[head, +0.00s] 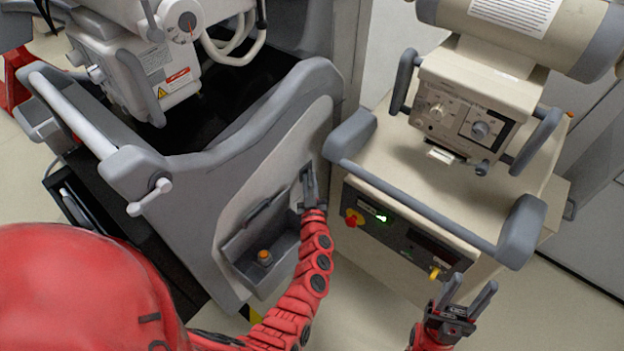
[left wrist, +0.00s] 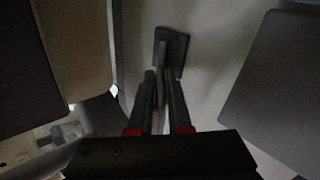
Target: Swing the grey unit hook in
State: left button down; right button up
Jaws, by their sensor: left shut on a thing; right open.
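The grey unit (head: 300,105) is the large grey cart at the left of the head view. My left gripper (head: 308,174) is at its right side panel, close to the gap beside the beige unit. In the left wrist view its fingers (left wrist: 163,90) are shut on a thin hook (left wrist: 160,62) that comes from a small dark plate (left wrist: 177,52) on a pale panel. In the head view the hook is mostly hidden by the gripper, and its exact angle cannot be told. My right gripper (head: 470,292) is open and empty, in front of the beige unit.
The beige unit (head: 400,265) with a grey front rail (head: 420,205) and control panel stands close on the right. A recessed tray (head: 265,285) with an orange knob (head: 264,257) lies below and left of my left gripper. Pale floor is clear between the units' fronts.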

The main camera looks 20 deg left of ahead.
pick_arm(q)
jog(key=c, duration=0.9)
grip_release()
jog(key=shift+o, duration=0.2)
jog(key=v, duration=1.7)
jog(key=shift+s, duration=0.15)
jog(key=shift+d, duration=0.15)
